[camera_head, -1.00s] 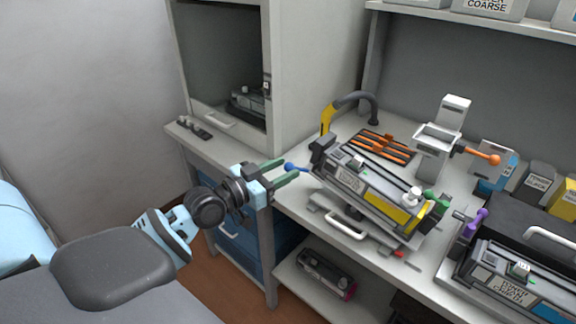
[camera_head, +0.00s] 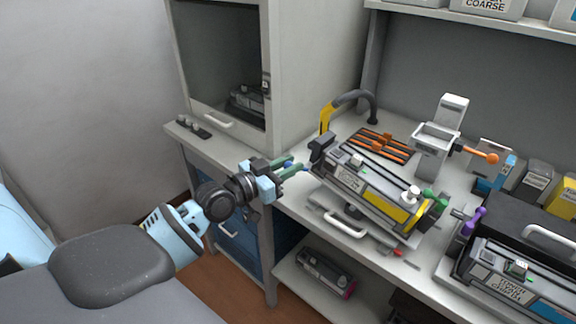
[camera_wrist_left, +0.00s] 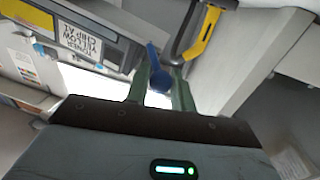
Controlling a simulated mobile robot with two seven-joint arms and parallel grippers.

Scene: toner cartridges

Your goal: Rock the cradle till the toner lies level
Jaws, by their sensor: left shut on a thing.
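A dark grey toner cartridge (camera_head: 352,181) with a yellow panel lies in the cradle (camera_head: 330,202) on the bench. Cartridge and cradle are tilted, the left end higher than the right. A blue handle with a round knob (camera_wrist_left: 159,76) sticks out at the cradle's left end. My left gripper (camera_head: 294,168) is shut on this knob; the left wrist view shows the green fingers (camera_wrist_left: 157,88) on both sides of it. The cartridge's label also shows in the left wrist view (camera_wrist_left: 80,40). The toner inside is hidden. My right gripper is not in view.
A yellow and black hose (camera_head: 327,118) curves behind the cradle. A clamp with an orange-knobbed lever (camera_head: 492,159) stands behind it. Another cartridge (camera_head: 500,278) with a purple knob sits at the right. A grey cabinet (camera_head: 290,80) rises behind my left gripper.

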